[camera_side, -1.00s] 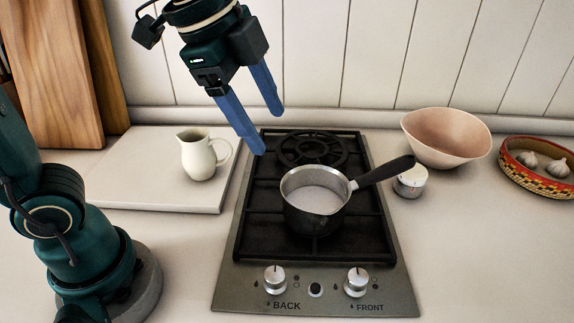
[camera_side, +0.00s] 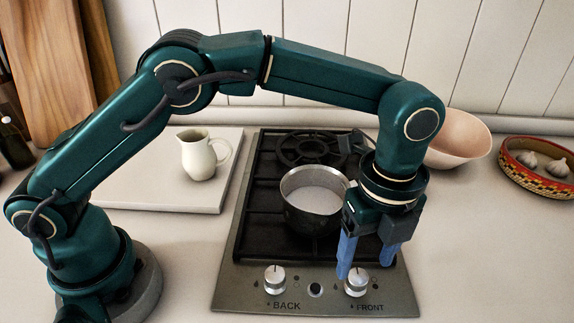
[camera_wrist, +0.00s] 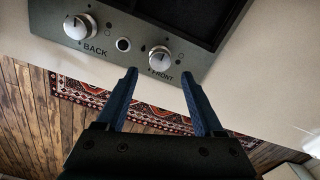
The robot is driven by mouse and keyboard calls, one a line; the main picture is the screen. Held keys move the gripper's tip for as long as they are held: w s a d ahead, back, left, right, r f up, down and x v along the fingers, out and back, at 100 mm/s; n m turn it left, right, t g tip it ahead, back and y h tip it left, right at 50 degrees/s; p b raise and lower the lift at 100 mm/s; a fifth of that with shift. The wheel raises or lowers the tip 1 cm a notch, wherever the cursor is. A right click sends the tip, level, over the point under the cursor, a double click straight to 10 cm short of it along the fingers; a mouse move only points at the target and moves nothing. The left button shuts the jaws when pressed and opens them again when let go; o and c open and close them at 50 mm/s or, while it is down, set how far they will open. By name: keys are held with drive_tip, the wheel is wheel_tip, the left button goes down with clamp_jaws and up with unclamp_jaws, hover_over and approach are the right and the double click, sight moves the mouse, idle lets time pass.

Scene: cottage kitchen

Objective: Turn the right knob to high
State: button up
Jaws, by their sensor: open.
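The right knob (camera_side: 356,283), a silver dial above the label FRONT, sits on the front panel of the stove (camera_side: 232,290). It also shows in the wrist view (camera_wrist: 160,58), beyond my fingertips. My gripper (camera_side: 364,270) is open and empty, with its blue fingers pointing down close to the right knob. In the side view one fingertip overlaps the knob's upper left edge; I cannot tell if it touches. In the wrist view the fingers (camera_wrist: 160,72) are spread below the knob, and it lies between their lines, apart from both. The knob's pointer is hard to read.
The left knob (camera_side: 275,278), labelled BACK, is beside a small round button (camera_side: 315,290). A saucepan (camera_side: 311,212) of white contents stands on the burner grate just behind my gripper. A cream jug (camera_side: 199,158) stands on a white board. A pink bowl (camera_side: 462,135) and garlic basket (camera_side: 530,170) are right.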

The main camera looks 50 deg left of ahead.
sight(359, 278)
drive_tip(key=shift+f, duration=2.05)
clamp_jaws()
